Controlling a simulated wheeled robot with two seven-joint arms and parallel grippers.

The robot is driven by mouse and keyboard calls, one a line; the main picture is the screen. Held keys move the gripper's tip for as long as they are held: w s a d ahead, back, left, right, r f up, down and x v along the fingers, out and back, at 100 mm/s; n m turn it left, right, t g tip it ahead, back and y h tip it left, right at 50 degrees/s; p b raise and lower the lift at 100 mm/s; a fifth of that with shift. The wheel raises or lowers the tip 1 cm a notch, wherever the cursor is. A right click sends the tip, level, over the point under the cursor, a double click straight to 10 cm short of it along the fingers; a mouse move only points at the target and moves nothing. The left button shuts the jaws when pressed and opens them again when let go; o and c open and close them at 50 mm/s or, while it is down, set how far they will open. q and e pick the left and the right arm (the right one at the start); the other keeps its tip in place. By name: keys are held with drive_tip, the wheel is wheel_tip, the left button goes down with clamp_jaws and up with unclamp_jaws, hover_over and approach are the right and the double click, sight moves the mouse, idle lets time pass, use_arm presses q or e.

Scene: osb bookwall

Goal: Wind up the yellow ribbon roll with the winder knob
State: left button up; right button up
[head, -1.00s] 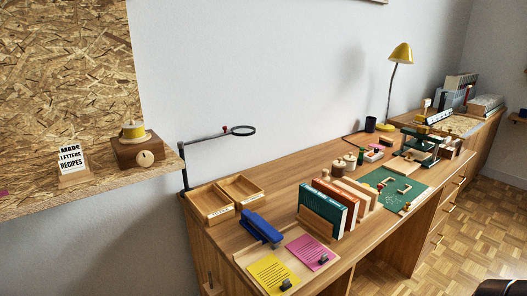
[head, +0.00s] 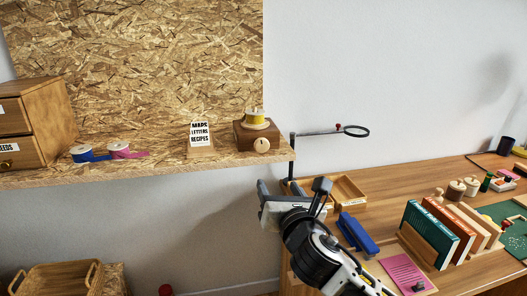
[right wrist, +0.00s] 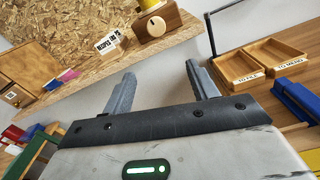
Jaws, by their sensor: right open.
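The yellow ribbon roll (head: 255,117) sits on top of a brown wooden winder box (head: 243,136) at the right end of the OSB shelf. The round pale winder knob (head: 262,145) is on the front of the box. In the right wrist view the knob (right wrist: 157,26) shows at the top, ahead of the fingers, and the roll (right wrist: 149,4) is partly cut off by the frame edge. My right gripper (right wrist: 162,88) is open and empty. In the head view it (head: 290,190) is below the shelf's right end, apart from the knob. My left gripper is not in view.
A small sign (head: 200,138) stands left of the winder. Blue (head: 81,153) and pink (head: 120,149) ribbon rolls and a wooden drawer unit (head: 35,120) are farther left. A magnifier arm (head: 325,133) rises right of the shelf. Desk trays (head: 349,191) and a blue stapler (head: 357,233) lie beside my right arm.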

drive_tip(key=r+n, duration=0.1)
drive_tip(key=r, duration=0.1)
drive_tip(key=b, duration=0.2)
approach(262, 147)
drive_tip(key=x, duration=0.9)
drive_tip(key=shift+f, duration=0.1)
